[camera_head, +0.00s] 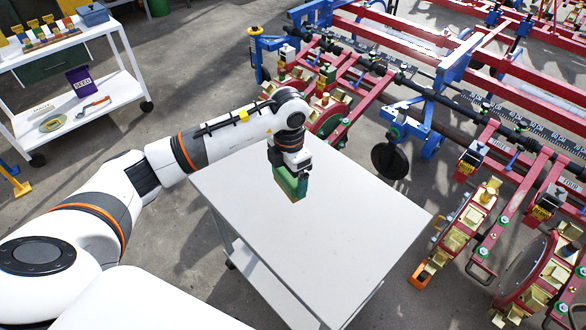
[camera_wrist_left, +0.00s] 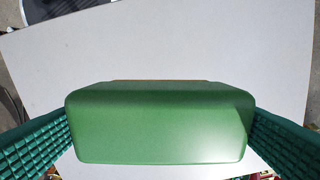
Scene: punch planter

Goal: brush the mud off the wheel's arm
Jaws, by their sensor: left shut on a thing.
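A green-backed brush (camera_head: 287,184) is in my left gripper (camera_head: 291,176), above the white cart top. In the left wrist view the brush (camera_wrist_left: 160,125) fills the space between the two ribbed teal fingers (camera_wrist_left: 160,138), which press on its ends. A thin tan edge shows along its far side. The planter's punch wheels, with red rims and gold cups, show at the near right (camera_head: 462,228) and beyond the cart (camera_head: 330,118). They hang on red arms (camera_head: 489,222). I cannot make out mud on any arm. My right gripper is not in view.
The white cart top (camera_head: 345,235) is bare and lies between my arm and the planter. A white shelf cart (camera_head: 95,108) at upper left holds small tools, a purple seed packet (camera_head: 79,81) and a blue box (camera_head: 92,14). A dark disc wheel (camera_head: 390,161) stands beyond the cart.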

